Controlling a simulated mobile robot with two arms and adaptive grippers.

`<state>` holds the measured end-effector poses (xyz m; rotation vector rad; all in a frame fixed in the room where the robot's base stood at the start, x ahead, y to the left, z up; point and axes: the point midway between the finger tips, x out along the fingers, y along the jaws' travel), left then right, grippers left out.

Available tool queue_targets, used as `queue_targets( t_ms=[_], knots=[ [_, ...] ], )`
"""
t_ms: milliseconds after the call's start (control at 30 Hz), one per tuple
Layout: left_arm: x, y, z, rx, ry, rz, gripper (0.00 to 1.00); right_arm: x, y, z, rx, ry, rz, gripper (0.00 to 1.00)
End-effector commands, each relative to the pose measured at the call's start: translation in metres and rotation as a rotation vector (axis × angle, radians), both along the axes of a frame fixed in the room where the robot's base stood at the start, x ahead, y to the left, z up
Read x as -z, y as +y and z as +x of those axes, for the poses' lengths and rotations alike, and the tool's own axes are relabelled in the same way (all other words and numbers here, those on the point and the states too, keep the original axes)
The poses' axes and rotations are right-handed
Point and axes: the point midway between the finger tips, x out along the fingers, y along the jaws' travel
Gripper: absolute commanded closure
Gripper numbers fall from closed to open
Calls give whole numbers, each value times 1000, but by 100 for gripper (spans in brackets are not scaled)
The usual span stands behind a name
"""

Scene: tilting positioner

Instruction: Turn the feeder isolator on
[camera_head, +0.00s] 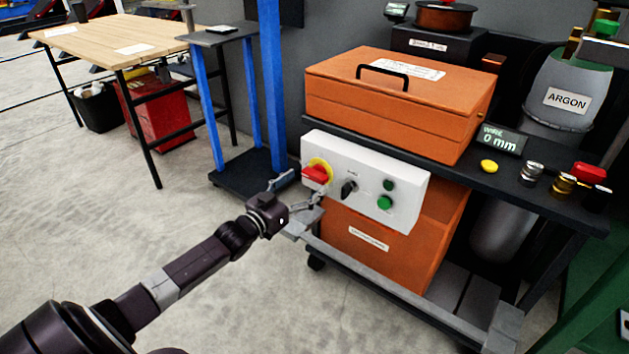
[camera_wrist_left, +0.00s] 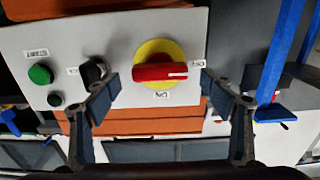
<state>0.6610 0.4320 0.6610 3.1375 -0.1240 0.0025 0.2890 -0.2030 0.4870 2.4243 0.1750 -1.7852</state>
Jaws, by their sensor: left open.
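The feeder isolator is a red rotary handle (camera_head: 316,174) on a yellow round plate, at the left end of a white control panel (camera_head: 408,203) in the head view. In the left wrist view the red handle (camera_wrist_left: 160,72) lies level across the yellow disc (camera_wrist_left: 158,54), with small labels around it. My left gripper (camera_head: 300,188) is open in front of the isolator. In the left wrist view its fingertips (camera_wrist_left: 158,86) stand on either side of the handle, apart from it. The exact gap in depth cannot be told. My right gripper is not in view.
A black selector knob (camera_head: 348,189) and green buttons (camera_head: 385,202) sit beside the isolator. An orange toolbox (camera_head: 390,95) rests on the black cart top above. A blue post (camera_head: 271,90) stands behind and left. Open floor lies left of the cart.

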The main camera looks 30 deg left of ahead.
Motion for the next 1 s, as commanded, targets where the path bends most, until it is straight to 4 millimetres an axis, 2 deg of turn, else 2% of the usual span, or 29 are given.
queue_targets(
  t_ms=[133, 300, 500, 767, 1000],
  knots=[
    [1, -1, 21, -1, -1, 2, 25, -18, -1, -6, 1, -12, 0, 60],
    [2, -3, 37, 0, 1, 1, 25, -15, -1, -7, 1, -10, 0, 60],
    [1, -3, 44, -1, 2, 1, 25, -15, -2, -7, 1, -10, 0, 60],
    [1, -4, 45, 0, 2, 1, 25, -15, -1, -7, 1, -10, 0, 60],
    [1, -4, 44, 0, 2, 1, 51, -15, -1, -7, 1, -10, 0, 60]
  ],
)
